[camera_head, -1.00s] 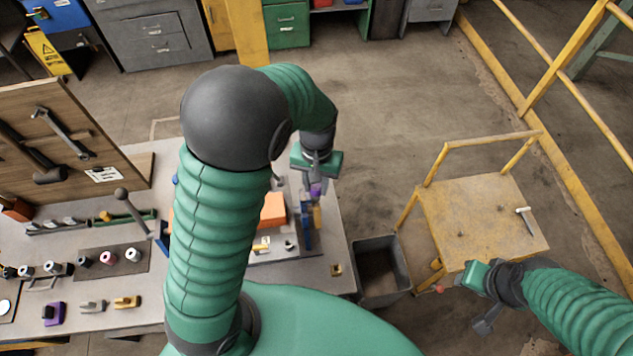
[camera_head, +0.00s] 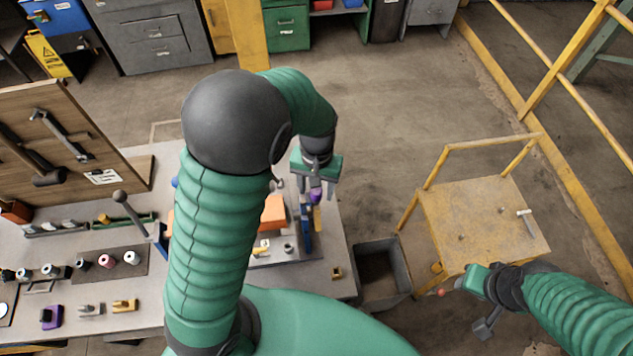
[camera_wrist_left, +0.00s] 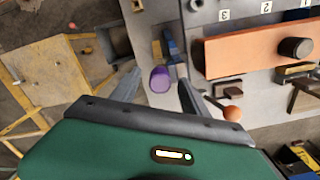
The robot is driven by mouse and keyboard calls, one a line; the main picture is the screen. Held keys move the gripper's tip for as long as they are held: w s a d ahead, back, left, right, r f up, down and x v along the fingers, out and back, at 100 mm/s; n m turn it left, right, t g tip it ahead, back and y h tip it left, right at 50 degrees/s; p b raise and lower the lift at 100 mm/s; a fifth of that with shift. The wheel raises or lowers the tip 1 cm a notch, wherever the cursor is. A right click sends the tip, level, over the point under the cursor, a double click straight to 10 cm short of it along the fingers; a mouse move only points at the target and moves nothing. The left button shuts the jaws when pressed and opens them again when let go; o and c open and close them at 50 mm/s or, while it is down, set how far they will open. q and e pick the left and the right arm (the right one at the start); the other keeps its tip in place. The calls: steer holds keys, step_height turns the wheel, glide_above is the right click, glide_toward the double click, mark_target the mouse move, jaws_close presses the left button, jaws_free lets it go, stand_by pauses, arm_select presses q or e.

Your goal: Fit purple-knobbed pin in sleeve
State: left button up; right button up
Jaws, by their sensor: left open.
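The purple-knobbed pin shows its purple knob (camera_wrist_left: 160,78) between the open fingers of my left gripper (camera_wrist_left: 157,84) in the left wrist view. In the head view the knob (camera_head: 316,196) is just below the left gripper (camera_head: 316,186), near the right edge of the bench. The fingers stand apart on both sides of the knob; I cannot tell whether either touches it. The pin's shaft is hidden under the knob. A blue fixture (camera_head: 307,232) stands beside it; I cannot make out a sleeve for certain. My right gripper (camera_head: 461,289) is at the lower right, away from the bench.
An orange block (camera_head: 273,212) lies left of the blue fixture. A grey bin (camera_head: 378,272) stands on the floor beside the bench (camera_head: 90,320). A yellow cart (camera_head: 490,225) is farther right. My left arm hides part of the bench.

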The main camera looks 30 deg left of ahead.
arm_select(q)
step_height(320, 180, up, 17)
steer(key=b, duration=0.2)
steer(key=shift+w+f, duration=0.15)
steer(key=shift+w, duration=0.25)
arm_select(e)
steer(key=shift+s+x, duration=0.25)
steer(key=shift+x, duration=0.95)
arm_select(q)
steer(key=shift+a+f, duration=0.1)
arm_select(e)
steer(key=shift+s+f, duration=0.1)
